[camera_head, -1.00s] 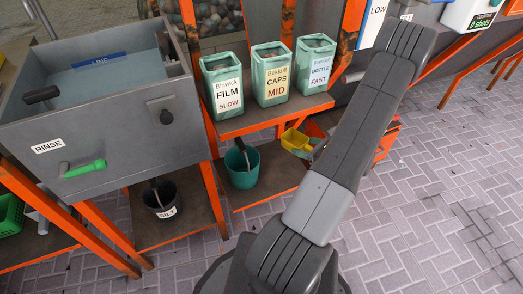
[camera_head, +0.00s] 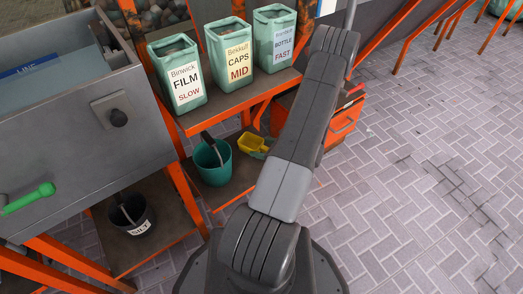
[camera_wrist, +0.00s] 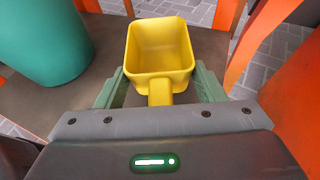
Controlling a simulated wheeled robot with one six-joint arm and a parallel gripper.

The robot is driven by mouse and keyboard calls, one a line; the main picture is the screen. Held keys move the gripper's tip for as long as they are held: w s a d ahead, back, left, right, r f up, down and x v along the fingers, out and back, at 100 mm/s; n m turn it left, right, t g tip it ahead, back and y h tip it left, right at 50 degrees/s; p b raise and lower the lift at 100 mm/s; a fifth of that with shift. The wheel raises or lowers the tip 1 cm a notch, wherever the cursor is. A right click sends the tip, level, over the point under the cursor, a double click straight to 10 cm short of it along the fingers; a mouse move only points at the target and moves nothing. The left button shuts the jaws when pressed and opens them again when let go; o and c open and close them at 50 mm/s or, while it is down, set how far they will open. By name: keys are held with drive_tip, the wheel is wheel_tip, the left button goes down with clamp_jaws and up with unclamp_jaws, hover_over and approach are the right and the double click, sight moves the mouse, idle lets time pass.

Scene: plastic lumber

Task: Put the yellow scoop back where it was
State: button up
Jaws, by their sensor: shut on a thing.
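The yellow scoop (camera_wrist: 160,48) is in the middle of the wrist view, its open bowl facing up and its short handle pointing toward my gripper (camera_wrist: 158,90). In the head view the yellow scoop (camera_head: 251,143) shows at the lower shelf, right of the teal bucket (camera_head: 212,162).
The teal bucket (camera_wrist: 42,38) stands close left of the scoop. Orange frame legs (camera_wrist: 262,35) rise on the right. Bins labelled FILM (camera_head: 178,75), CAPS (camera_head: 237,55) and BOTTLE (camera_head: 275,40) stand on the shelf above.

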drive_tip(key=shift+f, duration=0.35)
drive_tip(key=o, duration=0.6)
drive_tip(key=shift+f, duration=0.1)
drive_tip(key=o, duration=0.4)
drive_tip(key=shift+r, duration=0.4)
drive_tip(key=p+v, duration=0.3)
drive_tip(key=v, duration=0.9)
drive_tip(key=shift+f, duration=0.1)
